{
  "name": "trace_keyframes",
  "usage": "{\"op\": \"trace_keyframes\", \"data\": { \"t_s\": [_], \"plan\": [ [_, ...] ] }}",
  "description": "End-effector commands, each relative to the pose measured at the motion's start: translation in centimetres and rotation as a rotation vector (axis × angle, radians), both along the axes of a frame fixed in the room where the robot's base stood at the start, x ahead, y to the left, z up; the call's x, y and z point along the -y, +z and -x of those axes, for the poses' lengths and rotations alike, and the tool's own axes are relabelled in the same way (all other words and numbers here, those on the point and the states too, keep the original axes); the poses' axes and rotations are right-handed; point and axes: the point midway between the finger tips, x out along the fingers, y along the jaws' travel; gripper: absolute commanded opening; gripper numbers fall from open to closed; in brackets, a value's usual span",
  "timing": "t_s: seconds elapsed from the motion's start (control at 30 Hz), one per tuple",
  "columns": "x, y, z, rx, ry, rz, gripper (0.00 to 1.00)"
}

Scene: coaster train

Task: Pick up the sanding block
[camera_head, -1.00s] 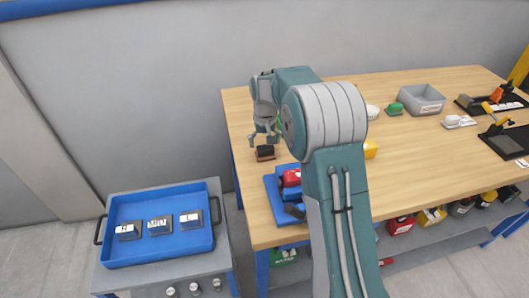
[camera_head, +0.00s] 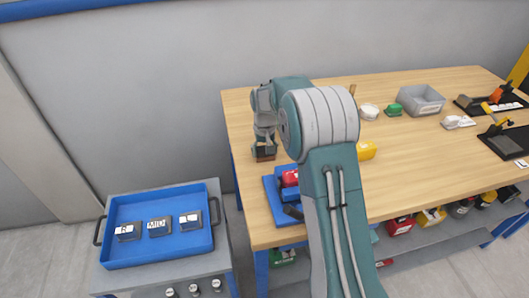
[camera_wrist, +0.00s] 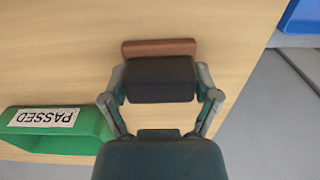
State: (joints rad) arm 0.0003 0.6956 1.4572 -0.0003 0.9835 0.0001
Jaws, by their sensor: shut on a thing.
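The sanding block (camera_wrist: 160,80) has a black upper part and a reddish-brown base. In the wrist view it lies between the two fingers of my gripper (camera_wrist: 161,92), which are shut on the sides of the black part. In the head view the sanding block (camera_head: 264,154) is at the left part of the wooden table, and my gripper (camera_head: 264,146) is right over it, pointing down. The fingers partly hide it there. I cannot tell whether its base still touches the table.
A green block labelled PASSED (camera_wrist: 55,128) lies close beside my gripper. A blue holder (camera_head: 284,208) with a red piece is nearer on the table. A blue tray (camera_head: 160,252) with labelled blocks stands on a separate cart at the left. Grey bin (camera_head: 420,100) is further right.

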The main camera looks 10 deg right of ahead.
Motion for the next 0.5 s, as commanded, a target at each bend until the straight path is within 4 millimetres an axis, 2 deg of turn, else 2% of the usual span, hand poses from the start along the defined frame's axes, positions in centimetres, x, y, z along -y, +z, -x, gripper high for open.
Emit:
{"op": "trace_keyframes", "data": {
  "t_s": [0.03,0.17,0.33,0.5],
  "plan": [
    [-0.1,-0.4,0.2,-0.010,0.000,-0.001,0.31],
    [-0.1,0.3,0.2,-0.009,0.001,-0.001,0.31],
    [-0.1,2.8,0.2,-0.004,0.000,-0.001,0.31],
    [0.2,5.4,2.3,-0.003,0.000,0.000,0.31]
  ]
}}
